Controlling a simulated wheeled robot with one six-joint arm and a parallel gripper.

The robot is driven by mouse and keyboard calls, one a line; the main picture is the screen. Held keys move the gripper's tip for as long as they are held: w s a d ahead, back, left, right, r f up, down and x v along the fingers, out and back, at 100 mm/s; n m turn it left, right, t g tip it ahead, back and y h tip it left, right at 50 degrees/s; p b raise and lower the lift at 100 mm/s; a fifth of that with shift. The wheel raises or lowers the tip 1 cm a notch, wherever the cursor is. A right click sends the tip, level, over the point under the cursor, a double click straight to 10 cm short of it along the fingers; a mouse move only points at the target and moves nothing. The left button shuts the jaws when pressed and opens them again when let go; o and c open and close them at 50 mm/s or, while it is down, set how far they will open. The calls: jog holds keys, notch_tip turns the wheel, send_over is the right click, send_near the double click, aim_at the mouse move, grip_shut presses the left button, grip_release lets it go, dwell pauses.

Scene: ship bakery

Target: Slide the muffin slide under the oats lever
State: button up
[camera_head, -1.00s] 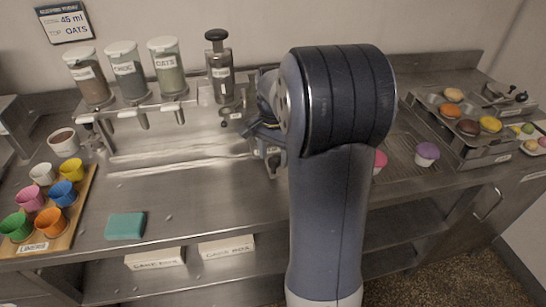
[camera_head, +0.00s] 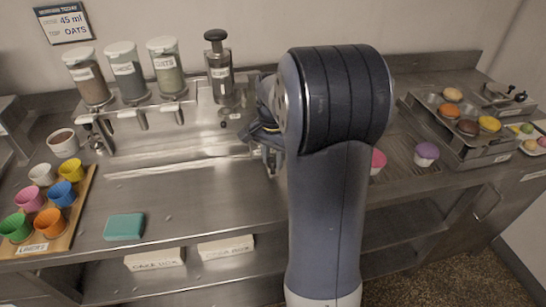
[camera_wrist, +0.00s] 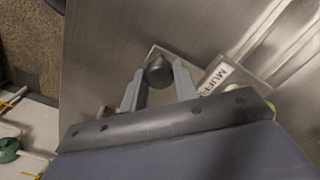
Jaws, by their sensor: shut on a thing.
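The muffin slide (camera_wrist: 235,69) shows in the wrist view as a pale metal piece with a partly visible "MUFF" label. A dark round knob (camera_wrist: 158,70) stands beside the label. My gripper (camera_wrist: 159,82) is shut on this knob, one finger on each side. In the head view my gripper (camera_head: 266,150) is low over the counter, right of the dispensers, and my arm hides most of the slide. The oats dispenser (camera_head: 166,68) is the rightmost of three labelled hoppers. Its oats lever (camera_head: 178,108) sticks out below it, left of my gripper.
A pump bottle (camera_head: 219,72) stands between the oats dispenser and my arm. Counter (camera_head: 185,185) in front of the levers is clear. A teal sponge (camera_head: 124,227) and a board of coloured liners (camera_head: 75,210) lie left. A muffin tray (camera_head: 450,140) stands right.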

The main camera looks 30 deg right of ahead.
grip_shut()
jog(key=w+a+p, duration=0.1)
jog(key=w+a, duration=0.1)
jog(key=a, duration=0.5)
jog(key=w+a+p, duration=0.1)
jog(key=w+a, duration=0.1)
jog(key=a, duration=0.6)
jog(key=w+a+p, duration=0.1)
jog(key=w+a, duration=0.1)
jog(key=a, duration=0.5)
jog(key=shift+w+a, duration=0.25)
jog(key=shift+a, duration=0.05)
jog(key=o, duration=1)
grip_release()
jog(key=shift+o, duration=0.2)
jog(key=shift+d, duration=0.1)
